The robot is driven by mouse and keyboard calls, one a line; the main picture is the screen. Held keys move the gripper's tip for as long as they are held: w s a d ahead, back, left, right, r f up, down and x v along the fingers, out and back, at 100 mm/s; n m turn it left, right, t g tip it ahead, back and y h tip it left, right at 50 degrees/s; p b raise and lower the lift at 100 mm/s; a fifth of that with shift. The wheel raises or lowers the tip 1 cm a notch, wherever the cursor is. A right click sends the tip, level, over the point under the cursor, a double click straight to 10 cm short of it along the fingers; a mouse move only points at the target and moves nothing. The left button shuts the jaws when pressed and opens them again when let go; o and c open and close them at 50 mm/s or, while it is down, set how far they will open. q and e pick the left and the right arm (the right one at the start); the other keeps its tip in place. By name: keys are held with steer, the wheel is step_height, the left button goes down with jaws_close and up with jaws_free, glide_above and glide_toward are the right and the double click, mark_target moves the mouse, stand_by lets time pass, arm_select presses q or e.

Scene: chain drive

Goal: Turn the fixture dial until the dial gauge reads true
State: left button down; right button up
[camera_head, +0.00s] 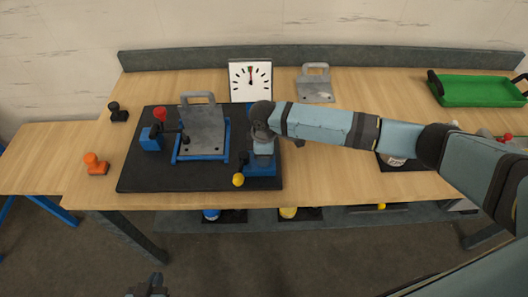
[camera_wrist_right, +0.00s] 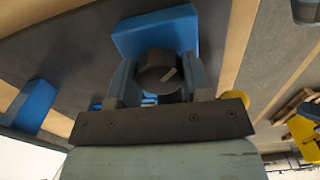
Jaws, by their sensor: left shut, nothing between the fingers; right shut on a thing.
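The dial gauge (camera_head: 250,80) is a white square face with black ticks, standing at the back of the table. Its needle points about straight up, near a small coloured mark; the exact reading is too small to tell. The fixture dial (camera_wrist_right: 158,72) is a dark round knob with a pale line, in front of a blue block (camera_wrist_right: 155,32). My right gripper (camera_head: 262,158) points down over the blue block at the black board's right side. In the right wrist view its fingers (camera_wrist_right: 160,85) are shut on the dial's two sides. My left gripper (camera_head: 148,287) is shut and empty at the bottom edge, away from the table.
A red knob (camera_head: 160,115) and a yellow knob (camera_head: 238,180) are near. An orange-handled object (camera_head: 95,163) lies left. A green tray (camera_head: 480,91) is far right.

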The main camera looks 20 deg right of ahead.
steer(key=o, duration=0.9)
steer(key=shift+r, duration=0.1)
step_height(320, 180, up, 14)
steer(key=shift+f+b, duration=0.15)
steer(key=shift+b, duration=0.7)
